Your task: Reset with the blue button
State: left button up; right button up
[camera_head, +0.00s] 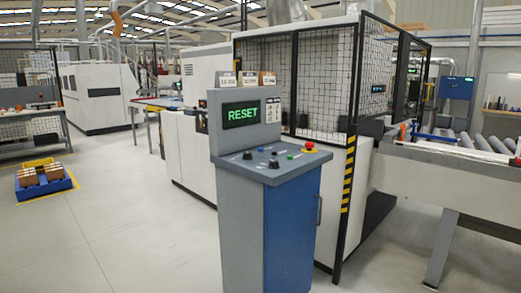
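A grey and blue control console (240,220) stands upright in the middle of the head view. Its screen (241,114) shows the word RESET in green. A small blue button (261,149) is on the sloped top panel. Near it are black knobs (273,163), a green button (290,156) and a red mushroom button (310,146) on a yellow base. Neither of my grippers is in view, and nothing covers the panel.
A fenced white machine (340,75) stands right behind the console, with a roller conveyor (475,146) at the right. A blue pallet (44,186) with brown boxes lies on the floor at the left. The grey floor (130,235) left of the console is clear.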

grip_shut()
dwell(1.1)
